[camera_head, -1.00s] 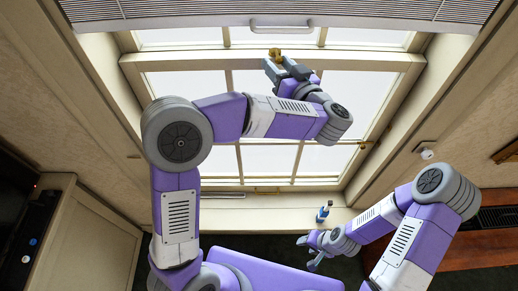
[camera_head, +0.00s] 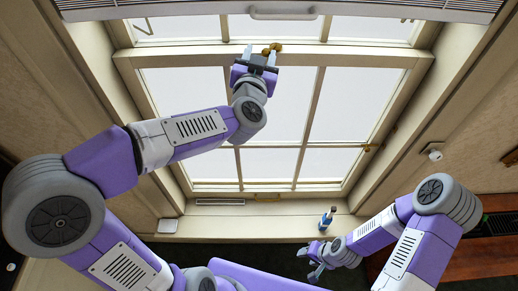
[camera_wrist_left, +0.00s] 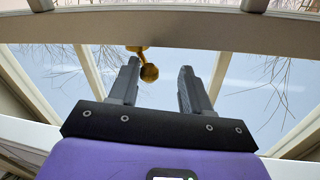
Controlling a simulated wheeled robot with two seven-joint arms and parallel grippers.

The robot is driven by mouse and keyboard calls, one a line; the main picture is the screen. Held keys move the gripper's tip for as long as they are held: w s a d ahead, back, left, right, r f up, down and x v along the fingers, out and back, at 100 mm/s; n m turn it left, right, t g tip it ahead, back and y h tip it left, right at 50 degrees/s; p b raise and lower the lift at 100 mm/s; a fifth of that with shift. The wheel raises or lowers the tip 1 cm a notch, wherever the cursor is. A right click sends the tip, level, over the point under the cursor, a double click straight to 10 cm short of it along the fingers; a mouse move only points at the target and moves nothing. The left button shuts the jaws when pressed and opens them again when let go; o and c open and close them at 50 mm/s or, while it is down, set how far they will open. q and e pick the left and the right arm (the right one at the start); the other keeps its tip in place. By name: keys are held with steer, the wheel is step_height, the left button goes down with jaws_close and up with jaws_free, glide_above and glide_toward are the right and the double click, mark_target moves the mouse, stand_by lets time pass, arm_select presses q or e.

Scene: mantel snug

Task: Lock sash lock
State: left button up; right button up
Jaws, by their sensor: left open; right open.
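The brass sash lock (camera_head: 274,47) sits on the window's meeting rail (camera_head: 330,58). Its round brass knob shows in the left wrist view (camera_wrist_left: 149,72), beside the left-hand fingertip and on the inner side of it. My left gripper (camera_head: 260,56) is open at the rail, its fingers pointing up at the lock. In the left wrist view the two fingers (camera_wrist_left: 160,82) stand apart with nothing clamped between them. I cannot tell whether a finger touches the knob. My right gripper (camera_head: 309,262) is open and empty, low in front of the sill.
A small blue bottle (camera_head: 327,220) stands on the window sill (camera_head: 275,228) near my right gripper. A white fitting (camera_head: 433,152) is on the right wall.

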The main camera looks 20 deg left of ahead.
arm_select(q)
steer(key=s, duration=0.8)
steer(key=w+f+g+h+b, duration=0.1)
steer(key=w+f+g+b, duration=0.1)
steer(key=f, duration=1.3)
steer(key=w+f+n+g+h+b, duration=0.1)
steer(key=w+f+g+h+b, duration=0.1)
steer(key=f, duration=1.4)
steer(key=shift+w+d+g+h+b, duration=0.35)
steer(key=shift+g+b, duration=0.55)
steer(key=shift+b, duration=0.5)
